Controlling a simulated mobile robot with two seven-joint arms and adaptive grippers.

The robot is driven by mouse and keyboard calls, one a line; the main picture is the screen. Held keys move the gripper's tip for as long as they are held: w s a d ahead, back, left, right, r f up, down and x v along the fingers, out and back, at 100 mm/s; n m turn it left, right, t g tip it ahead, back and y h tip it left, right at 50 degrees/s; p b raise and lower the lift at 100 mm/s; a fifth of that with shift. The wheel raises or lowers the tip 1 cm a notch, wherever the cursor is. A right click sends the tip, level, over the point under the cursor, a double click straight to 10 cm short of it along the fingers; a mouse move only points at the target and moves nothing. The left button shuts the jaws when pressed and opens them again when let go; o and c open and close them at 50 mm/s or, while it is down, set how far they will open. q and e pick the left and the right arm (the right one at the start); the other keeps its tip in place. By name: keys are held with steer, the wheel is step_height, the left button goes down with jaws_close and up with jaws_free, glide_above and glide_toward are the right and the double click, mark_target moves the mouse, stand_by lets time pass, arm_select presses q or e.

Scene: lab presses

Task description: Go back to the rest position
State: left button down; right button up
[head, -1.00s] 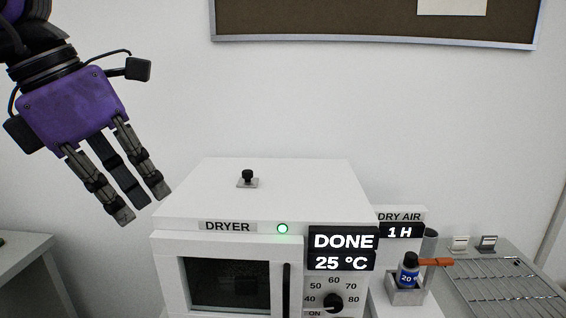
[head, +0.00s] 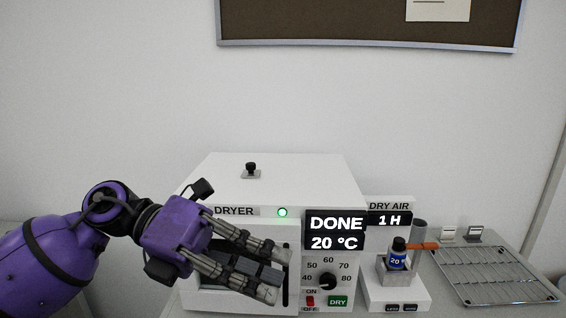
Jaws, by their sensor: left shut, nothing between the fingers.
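My left gripper (head: 278,273) is in front of the white dryer (head: 285,185), across its door, with its fingers pointing right toward the door's dark handle (head: 286,262). Its fingers are shut with nothing between them. I cannot tell whether the fingertips touch the door or handle. My gripper and arm hide most of the door window. The dryer door looks closed. The dryer's display (head: 335,231) reads DONE and 20 °C, and a green light (head: 282,212) is lit. My right gripper is not in view.
To the dryer's right stands a dry air unit (head: 389,213) reading 1 H. In front of it a small blue-labelled bottle (head: 398,256) sits in a holder beside an orange-handled tool (head: 422,246). A wire rack (head: 490,275) lies farther right. The wall above is clear below a board (head: 370,25).

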arm_select(q)
steer(key=w+a+f+n+t+h, duration=0.1)
steer(key=w+a+f+n+t, duration=0.25)
steer(key=f+n+t, duration=0.65)
steer(key=w+a+f+n+t+h, duration=0.1)
steer(key=w+a+f+n+t, duration=0.15)
steer(key=w+n+t, duration=0.75)
steer(key=s+a+f+n+y, duration=0.3)
steer(key=f+n+y, duration=0.1)
steer(key=f+n, duration=0.15)
steer(key=s+a+f+n+y+p, duration=0.1)
steer(key=s+a+f+n+y, duration=0.15)
steer(key=f+n, duration=0.3)
steer(key=s+a+f+n+y, duration=0.2)
steer(key=s+f+n+y, duration=0.2)
steer(key=f, duration=0.3)
steer(key=s+a+f+n+g+y, duration=0.2)
steer(key=s+f+n+g, duration=0.2)
steer(key=s+f, duration=0.7)
steer(key=s+a+f+n+g+y, duration=0.1)
steer(key=s+f+n+g+y, duration=0.2)
steer(key=s+f, duration=0.8)
steer(key=shift+s+a+f+n+g+y+p, duration=0.3)
steer(key=shift+s+a+n+g+y, duration=0.1)
steer(key=shift+s+n, duration=0.25)
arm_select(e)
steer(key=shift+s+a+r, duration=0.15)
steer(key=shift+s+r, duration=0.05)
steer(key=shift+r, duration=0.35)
